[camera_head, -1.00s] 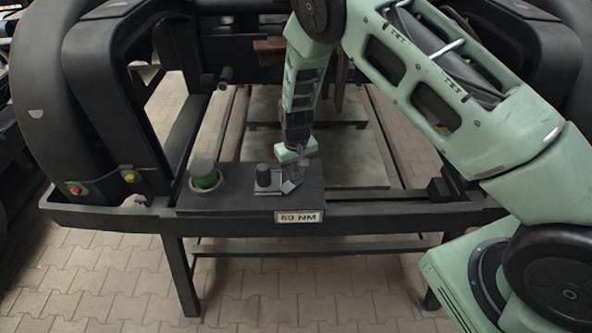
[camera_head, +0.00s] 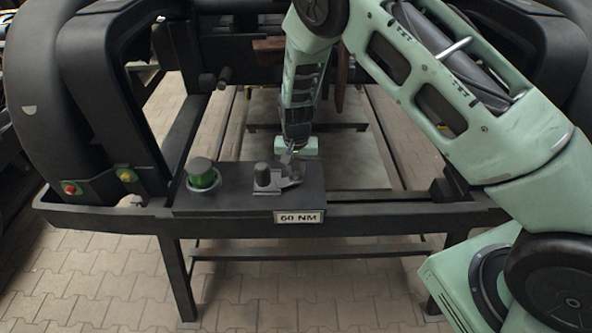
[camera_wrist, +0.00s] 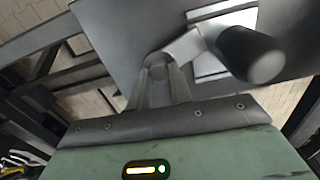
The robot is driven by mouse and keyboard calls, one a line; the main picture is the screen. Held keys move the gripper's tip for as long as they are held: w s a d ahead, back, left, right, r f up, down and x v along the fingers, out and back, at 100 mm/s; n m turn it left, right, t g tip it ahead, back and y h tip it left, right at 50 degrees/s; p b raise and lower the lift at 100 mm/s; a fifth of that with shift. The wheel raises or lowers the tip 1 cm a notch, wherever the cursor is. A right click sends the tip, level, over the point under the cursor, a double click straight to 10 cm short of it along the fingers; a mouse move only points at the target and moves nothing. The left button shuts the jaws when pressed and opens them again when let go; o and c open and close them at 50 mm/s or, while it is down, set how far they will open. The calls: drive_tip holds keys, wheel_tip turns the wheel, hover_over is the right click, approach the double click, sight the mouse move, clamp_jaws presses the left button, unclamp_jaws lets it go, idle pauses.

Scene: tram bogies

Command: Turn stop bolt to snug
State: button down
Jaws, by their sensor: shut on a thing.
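The grey fingers of my gripper (camera_wrist: 160,72) are shut on the near end of a short grey arm (camera_wrist: 190,46) in the wrist view. That arm reaches toward a black upright cylinder (camera_wrist: 252,54) beside a pale plate. In the head view the black cylinder (camera_head: 262,174) stands on the dark bench plate, and my gripper (camera_head: 291,174) is just right of it, pointing down. I cannot tell which of these parts is the stop bolt; no bolt head shows clearly, and the fingers partly hide the gripped end.
A green cylinder with a grey top (camera_head: 203,176) stands in a ring left of the black cylinder. A "60 NM" label (camera_head: 299,217) is on the bench front. Red and yellow buttons (camera_head: 71,188) are at far left. Dark bogie frames rise on both sides.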

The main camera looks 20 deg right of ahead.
sight(296, 173)
idle(0.4)
drive_tip(key=c, duration=1.3)
unclamp_jaws()
drive_tip(key=shift+o, duration=0.2)
drive_tip(key=shift+r, duration=0.1)
wheel_tip(296, 173, up, 17)
drive_tip(key=b, duration=0.4)
drive_tip(key=shift+r, duration=0.1)
